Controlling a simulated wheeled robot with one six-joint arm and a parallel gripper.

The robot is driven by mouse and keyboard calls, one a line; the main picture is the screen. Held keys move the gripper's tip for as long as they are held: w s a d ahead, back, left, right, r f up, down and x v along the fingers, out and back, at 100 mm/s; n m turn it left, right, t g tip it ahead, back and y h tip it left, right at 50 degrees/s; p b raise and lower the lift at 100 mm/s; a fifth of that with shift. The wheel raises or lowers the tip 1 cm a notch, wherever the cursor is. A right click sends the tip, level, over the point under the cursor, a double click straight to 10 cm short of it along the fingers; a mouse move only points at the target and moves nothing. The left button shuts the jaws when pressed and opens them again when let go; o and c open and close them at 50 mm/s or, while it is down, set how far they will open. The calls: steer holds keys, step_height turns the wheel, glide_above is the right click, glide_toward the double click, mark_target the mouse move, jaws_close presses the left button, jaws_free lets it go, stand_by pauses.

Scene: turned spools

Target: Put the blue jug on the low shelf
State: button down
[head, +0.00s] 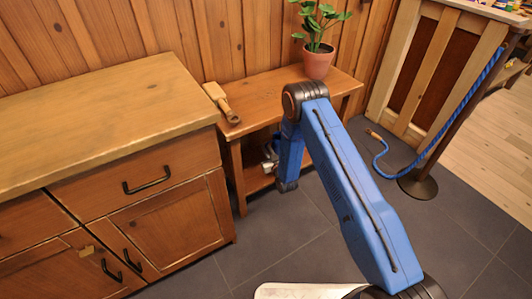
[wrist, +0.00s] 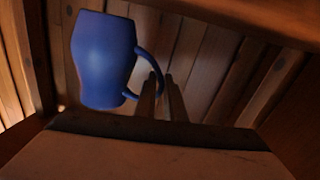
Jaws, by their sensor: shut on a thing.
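The blue jug (wrist: 102,60) is at the left of the wrist view, its handle (wrist: 143,58) towards the right. It looks nearly upright in that view, with a slight lean. My gripper (wrist: 163,85) is shut on the handle. The low shelf (head: 257,183) is the lower board under the small wooden table, right of the cabinet. In the head view my gripper (head: 268,163) is at the opening above this board, partly hidden by my arm. I cannot make out the jug there. Whether the jug's base touches the board cannot be told.
On the table top (head: 265,98) are a potted plant (head: 318,62) and a wooden object (head: 220,102). A wooden cabinet (head: 165,165) stands close on the left. A post with a blue rope (head: 440,135) stands at the right. Grey floor lies in front.

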steer(key=shift+f, duration=1.45)
steer(key=shift+f, duration=0.1)
steer(key=c, duration=1.8)
jaws_free()
steer(key=shift+c, duration=0.2)
steer(key=shift+s+d, duration=0.1)
steer(key=shift+s, duration=0.15)
steer(key=v, duration=1.1)
steer(key=shift+s+d, duration=0.15)
steer(key=shift+s, duration=0.05)
